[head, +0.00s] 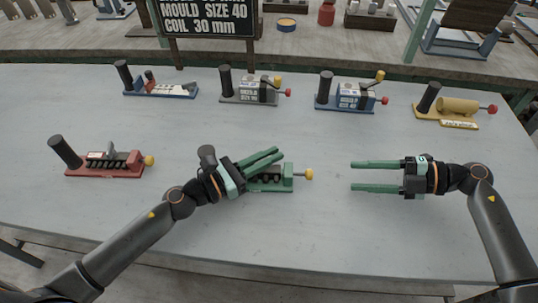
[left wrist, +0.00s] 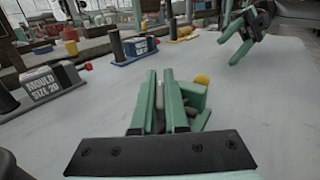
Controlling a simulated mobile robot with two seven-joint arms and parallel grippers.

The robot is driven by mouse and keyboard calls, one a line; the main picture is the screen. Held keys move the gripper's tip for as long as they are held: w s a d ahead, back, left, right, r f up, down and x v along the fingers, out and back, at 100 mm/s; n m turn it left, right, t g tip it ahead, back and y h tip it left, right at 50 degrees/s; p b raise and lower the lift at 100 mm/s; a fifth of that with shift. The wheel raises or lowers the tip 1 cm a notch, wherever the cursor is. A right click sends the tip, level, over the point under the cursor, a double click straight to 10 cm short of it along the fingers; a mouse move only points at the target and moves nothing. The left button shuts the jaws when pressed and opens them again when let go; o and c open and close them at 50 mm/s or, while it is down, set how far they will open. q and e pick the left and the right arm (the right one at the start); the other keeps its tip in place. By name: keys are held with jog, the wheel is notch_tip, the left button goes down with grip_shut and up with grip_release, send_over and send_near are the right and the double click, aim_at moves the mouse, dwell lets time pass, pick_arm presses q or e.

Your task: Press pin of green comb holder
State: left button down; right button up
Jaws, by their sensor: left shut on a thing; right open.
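The green comb holder (head: 288,180) lies on the table in front of me, partly hidden by my left gripper. Its yellow-knobbed pin (head: 309,174) sticks out at its right end; the knob also shows in the left wrist view (left wrist: 202,80). A dark post (head: 207,154) stands at its left end. My left gripper (head: 272,156) is over the holder, its fingers shut on a grey upright part (left wrist: 160,103) of it, mostly hidden between them. My right gripper (head: 352,176) is open and empty, right of the pin, its fingers pointing left toward the knob without touching it.
A red holder (head: 75,172) with a yellow knob stands at the left. Behind are a blue holder (head: 160,92), a grey one (head: 235,101), another blue one (head: 345,108) and a yellow one (head: 445,122). A sign (head: 208,17) stands behind them. The table's front is clear.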

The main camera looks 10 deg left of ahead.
jog(key=shift+r+n, duration=0.1)
jog(key=shift+n, duration=0.2)
jog(key=c, duration=0.3)
jog(key=n, duration=0.3)
jog(key=r+n+g+h, duration=0.1)
jog(key=n, duration=0.1)
jog(key=shift+w, duration=0.3)
jog(key=c, duration=0.5)
jog(key=n, duration=0.2)
jog(key=r+n+h, duration=0.1)
jog(key=n, duration=0.3)
jog(key=shift+w+d+r+n, duration=0.1)
jog(key=shift+w+r+n, duration=0.15)
jog(key=shift+w+n, duration=0.15)
jog(key=d+r+n+h, duration=0.1)
jog(key=n, duration=0.3)
jog(key=w+d+r+n+h, duration=0.1)
jog(key=n, duration=0.4)
jog(key=r+n+g+h, duration=0.1)
jog(key=n+h, duration=0.1)
jog(key=n, duration=0.2)
jog(key=shift+w+d+n, duration=0.35)
jog(key=shift+d+n, duration=0.05)
